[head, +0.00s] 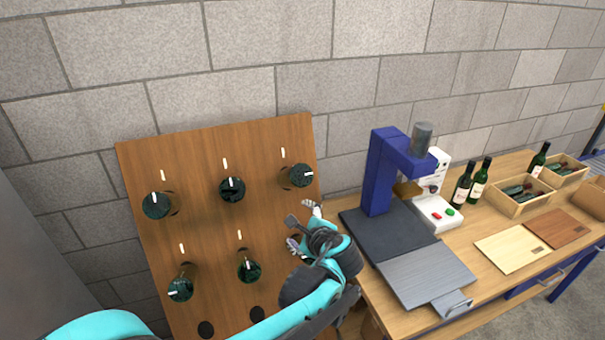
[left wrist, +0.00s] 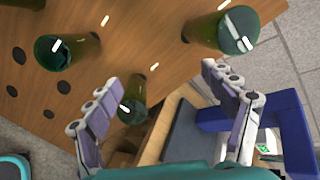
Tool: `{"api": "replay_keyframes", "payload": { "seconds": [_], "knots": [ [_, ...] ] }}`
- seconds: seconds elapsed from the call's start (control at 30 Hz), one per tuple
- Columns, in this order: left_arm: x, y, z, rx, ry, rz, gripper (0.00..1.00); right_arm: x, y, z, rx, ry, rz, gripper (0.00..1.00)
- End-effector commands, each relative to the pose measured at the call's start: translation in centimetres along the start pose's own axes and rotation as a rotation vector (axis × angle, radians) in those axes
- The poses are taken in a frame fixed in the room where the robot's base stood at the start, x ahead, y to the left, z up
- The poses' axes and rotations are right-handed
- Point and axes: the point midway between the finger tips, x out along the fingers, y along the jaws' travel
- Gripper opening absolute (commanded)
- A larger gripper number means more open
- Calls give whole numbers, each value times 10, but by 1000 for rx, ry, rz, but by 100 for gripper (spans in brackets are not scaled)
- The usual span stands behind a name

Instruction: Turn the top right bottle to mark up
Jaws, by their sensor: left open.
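The wooden rack board (head: 205,235) holds dark green bottles, their round ends facing out. The top right bottle (head: 298,176) has a white mark on its end that lies toward the right in the head view. A white line is on the board above it. This bottle also shows near the top of the left wrist view (left wrist: 208,32), in front of the fingers. My left gripper (head: 305,222) is open below it, apart from it. In the left wrist view a lower bottle (left wrist: 132,112) shows between the spread fingers, farther off. My right gripper is not in view.
A blue press (head: 378,175) on the wooden table stands right of the rack. Bottles (head: 462,188) and crates (head: 520,208) are farther right. Neighbouring bottles (head: 232,190) stick out left of the top right one. A block wall (head: 300,40) is behind.

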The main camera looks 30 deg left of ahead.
Motion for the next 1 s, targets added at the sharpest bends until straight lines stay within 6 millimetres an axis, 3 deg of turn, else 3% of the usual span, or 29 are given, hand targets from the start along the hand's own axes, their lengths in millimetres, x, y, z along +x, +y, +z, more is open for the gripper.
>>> {"api": "replay_keyframes", "payload": {
  "seconds": [0.1, 0.2, 0.33, 0.53, 1.0],
  "knots": [
    [18, -43, -2, 317, -166, -102, 82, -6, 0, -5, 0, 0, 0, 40],
    [24, -68, -4, 534, -299, -156, 82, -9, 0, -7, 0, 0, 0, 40],
    [26, -87, -9, 714, -424, -188, 82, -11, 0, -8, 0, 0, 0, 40],
    [33, -97, -8, 794, -485, -196, 82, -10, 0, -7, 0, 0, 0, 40],
    [91, -119, 15, 790, -482, -197, 82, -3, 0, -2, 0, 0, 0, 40]
  ]
}}
